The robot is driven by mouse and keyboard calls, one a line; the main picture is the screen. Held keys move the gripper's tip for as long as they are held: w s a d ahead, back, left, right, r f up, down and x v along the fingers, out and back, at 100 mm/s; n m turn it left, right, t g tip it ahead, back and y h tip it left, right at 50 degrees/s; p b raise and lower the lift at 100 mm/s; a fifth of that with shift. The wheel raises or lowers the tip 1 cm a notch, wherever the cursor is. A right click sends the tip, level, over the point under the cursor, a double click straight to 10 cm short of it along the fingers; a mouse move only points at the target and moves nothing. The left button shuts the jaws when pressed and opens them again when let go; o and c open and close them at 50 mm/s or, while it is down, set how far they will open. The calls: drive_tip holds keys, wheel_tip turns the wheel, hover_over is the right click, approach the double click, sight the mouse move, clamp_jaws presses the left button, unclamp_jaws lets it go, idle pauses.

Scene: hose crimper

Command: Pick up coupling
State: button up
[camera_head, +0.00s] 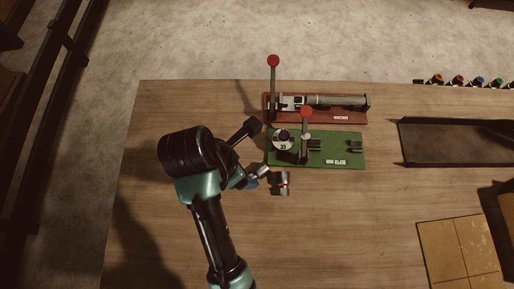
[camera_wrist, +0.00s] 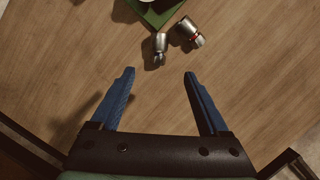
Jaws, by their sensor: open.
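Two small metal couplings lie on the wooden table in front of the green fixture. One plain silver coupling (camera_head: 263,172) shows right beside my gripper in the head view, and also in the wrist view (camera_wrist: 160,46). The other coupling (camera_head: 284,184) has a red band and lies to its right; it shows in the wrist view (camera_wrist: 188,32) too. My gripper (camera_wrist: 159,75) has blue fingers spread wide with nothing between them. The plain coupling is just beyond the fingertips, roughly centred between them. In the head view my gripper (camera_head: 252,183) is partly hidden by my arm.
The green fixture (camera_head: 345,158) and the red crimper (camera_head: 352,117), with red-knobbed levers, stand behind the couplings. A dark tray (camera_head: 455,142) and a tan board (camera_head: 460,252) lie to the right. Several coloured caps line the back right. The table's front middle is clear.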

sight(257, 173)
drive_tip(key=p+x, duration=0.1)
drive_tip(key=x, duration=1)
drive_tip(key=shift+w+d+f+p, duration=0.1)
drive_tip(key=shift+w+d+p, duration=0.1)
drive_tip(key=shift+p, duration=0.1)
clamp_jaws()
